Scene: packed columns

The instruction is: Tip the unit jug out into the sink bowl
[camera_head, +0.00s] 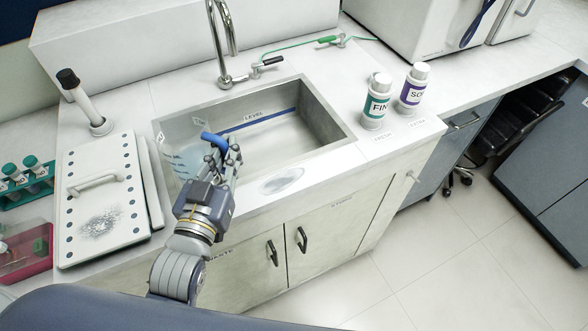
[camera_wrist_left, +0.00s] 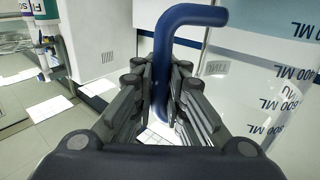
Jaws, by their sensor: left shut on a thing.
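The unit jug (camera_head: 181,163) is clear, with dark markings and a blue handle (camera_head: 214,141). In the head view it is at the left end of the sink bowl (camera_head: 318,119), partly hidden by my gripper. My left gripper (camera_head: 226,155) is shut on the blue handle. In the left wrist view the handle (camera_wrist_left: 163,62) stands between the fingers (camera_wrist_left: 160,105). The clear jug wall (camera_wrist_left: 262,82) with ML markings is to its right. The sink bowl has a blue level line inside. I cannot tell the jug's exact tilt or its contents. My right gripper is not in view.
A tall faucet (camera_head: 222,45) rises behind the sink. Two white bottles (camera_head: 376,101) (camera_head: 414,85) stand to its right. A white perforated board with a handle (camera_head: 98,200) lies to its left, near a tube rack (camera_head: 27,182).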

